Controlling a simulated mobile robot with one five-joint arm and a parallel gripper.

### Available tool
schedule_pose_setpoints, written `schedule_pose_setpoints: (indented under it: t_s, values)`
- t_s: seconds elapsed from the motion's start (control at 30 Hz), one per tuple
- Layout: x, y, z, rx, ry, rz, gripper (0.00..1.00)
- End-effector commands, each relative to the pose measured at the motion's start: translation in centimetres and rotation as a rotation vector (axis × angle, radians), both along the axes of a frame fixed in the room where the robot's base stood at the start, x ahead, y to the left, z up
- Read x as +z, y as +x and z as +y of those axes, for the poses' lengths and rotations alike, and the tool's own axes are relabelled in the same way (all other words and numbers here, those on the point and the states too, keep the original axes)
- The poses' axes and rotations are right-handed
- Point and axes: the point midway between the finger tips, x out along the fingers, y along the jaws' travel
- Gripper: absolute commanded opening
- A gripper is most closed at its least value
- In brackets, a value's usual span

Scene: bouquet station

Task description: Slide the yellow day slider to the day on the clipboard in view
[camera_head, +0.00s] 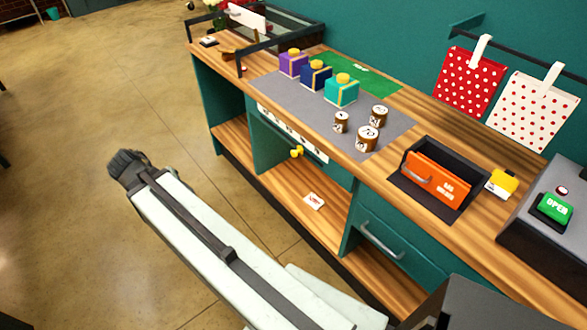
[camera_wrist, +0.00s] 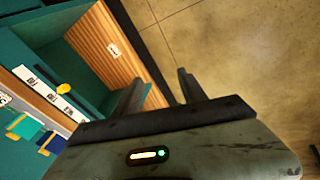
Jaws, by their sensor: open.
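The yellow slider (camera_head: 296,152) sticks out from the white day strip (camera_head: 275,122) on the counter's front edge. It sits near the middle to right of the strip. Both show at the left of the wrist view, the slider (camera_wrist: 63,88) and the strip (camera_wrist: 35,82). The marks on the strip are too small to read. I cannot pick out a clipboard for certain. My gripper (camera_head: 127,165) is out over the floor, left of and apart from the slider. In the wrist view my gripper (camera_wrist: 160,88) has its fingers apart with nothing between them.
A card (camera_head: 314,201) lies on the open shelf below the strip. Purple, navy and teal boxes (camera_head: 341,90) and several brown cans (camera_head: 368,138) stand on the grey mat. A handled drawer (camera_head: 385,235) is at the right. The floor (camera_head: 90,110) is clear.

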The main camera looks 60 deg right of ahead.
Motion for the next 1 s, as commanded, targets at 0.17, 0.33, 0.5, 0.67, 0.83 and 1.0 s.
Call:
schedule_pose_setpoints:
  t_s: [0.17,0.33,0.5,0.67,0.83,1.0]
  values:
    - [-7.9,-2.8,-13.9,-0.395,-0.366,-0.164,0.49]
    - [-10.1,-7.1,-24.5,-0.678,-0.726,-0.373,0.49]
    - [-10.2,-11.0,-31.1,-0.824,-1.024,-0.585,0.49]
    - [-9.2,-13.0,-33.7,-0.863,-1.176,-0.707,0.49]
    - [-8.2,-13.4,-34.2,-0.867,-1.215,-0.744,0.49]
    - [-8.1,-13.8,-35.5,-0.869,-1.215,-0.741,0.49]
